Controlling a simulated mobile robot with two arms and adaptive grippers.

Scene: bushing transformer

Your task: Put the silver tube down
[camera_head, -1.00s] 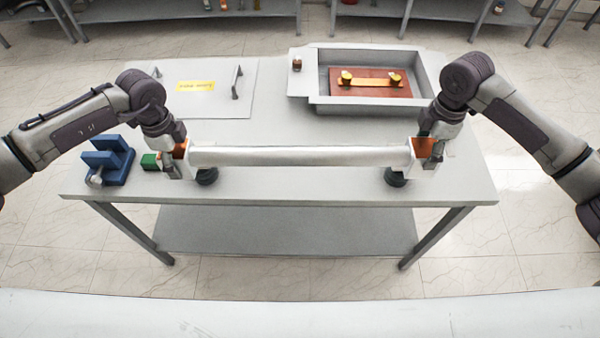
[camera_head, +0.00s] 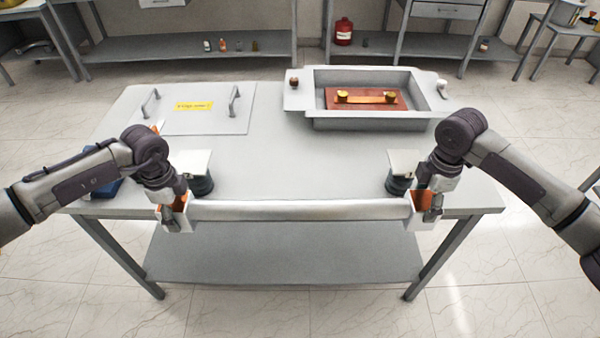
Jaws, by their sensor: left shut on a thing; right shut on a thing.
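The silver tube (camera_head: 300,210) lies level across the view, with a white-and-orange end piece on each end. My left gripper (camera_head: 176,212) is shut on its left end. My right gripper (camera_head: 430,207) is shut on its right end. The tube is in front of two dark round supports, the left one (camera_head: 201,186) and the right one (camera_head: 398,186), each with a pale plate on top. It appears along or just beyond the table's front edge, apart from the supports. I cannot tell its exact height.
The grey table (camera_head: 300,160) is clear in the middle. A lid with two handles and a yellow label (camera_head: 194,105) lies at the back left. A grey tank (camera_head: 370,122) with a brown block stands at the back right. A blue object (camera_head: 106,188) is partly behind my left arm.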

